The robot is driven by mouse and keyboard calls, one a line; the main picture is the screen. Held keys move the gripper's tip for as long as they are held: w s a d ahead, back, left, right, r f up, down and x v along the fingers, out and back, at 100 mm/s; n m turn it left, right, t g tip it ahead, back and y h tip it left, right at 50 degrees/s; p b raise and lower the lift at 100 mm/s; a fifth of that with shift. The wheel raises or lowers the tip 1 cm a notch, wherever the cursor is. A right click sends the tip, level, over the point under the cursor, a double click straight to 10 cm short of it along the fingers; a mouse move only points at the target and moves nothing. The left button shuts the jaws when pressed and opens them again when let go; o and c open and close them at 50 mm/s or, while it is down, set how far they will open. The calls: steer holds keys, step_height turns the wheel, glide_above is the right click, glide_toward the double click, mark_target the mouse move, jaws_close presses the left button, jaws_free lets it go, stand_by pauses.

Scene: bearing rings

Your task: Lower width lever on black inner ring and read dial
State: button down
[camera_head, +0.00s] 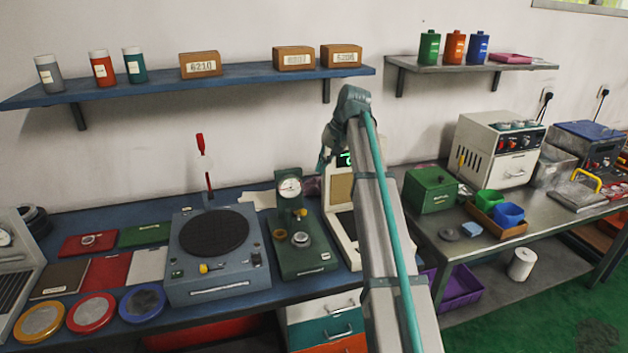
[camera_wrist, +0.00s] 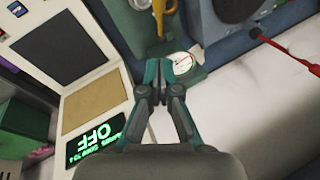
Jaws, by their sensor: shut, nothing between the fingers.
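The dial (camera_head: 289,188) is a round white face on the green gauge stand (camera_head: 305,262); its reading is too small to tell. A yellow lever piece (camera_head: 301,213) sits below the dial, and a dark and grey ring (camera_head: 300,239) lies on the stand's base. I cannot tell whether this is the black inner ring. My gripper (camera_head: 323,164) is shut and empty, above and right of the dial. In the wrist view my gripper (camera_wrist: 158,75) points down, its tips partly covering the dial (camera_wrist: 183,62); the yellow lever (camera_wrist: 161,12) shows beyond.
A turntable device (camera_head: 215,285) with an upright red-handled lever (camera_head: 201,150) stands left of the gauge. A device with a green display reading OFF (camera_wrist: 97,144) stands right, partly behind my arm. Coloured mats and round trays lie at left. A shelf (camera_head: 230,76) runs above.

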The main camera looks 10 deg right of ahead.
steer(key=p, duration=0.2)
glide_toward(298, 213)
steer(key=w+d+f, duration=0.1)
steer(key=w+d, duration=0.1)
steer(key=w, duration=0.2)
steer(key=shift+s+a+f+p, duration=0.3)
steer(key=shift+a+f, duration=0.1)
steer(key=shift+f, duration=0.3)
steer(key=shift+s+a+f+p, duration=0.3)
steer(key=shift+a+f, duration=0.1)
steer(key=shift+f, duration=0.3)
steer(key=shift+s+a+f+p, duration=0.25)
steer(key=shift+a+f, duration=0.1)
steer(key=shift+f, duration=0.35)
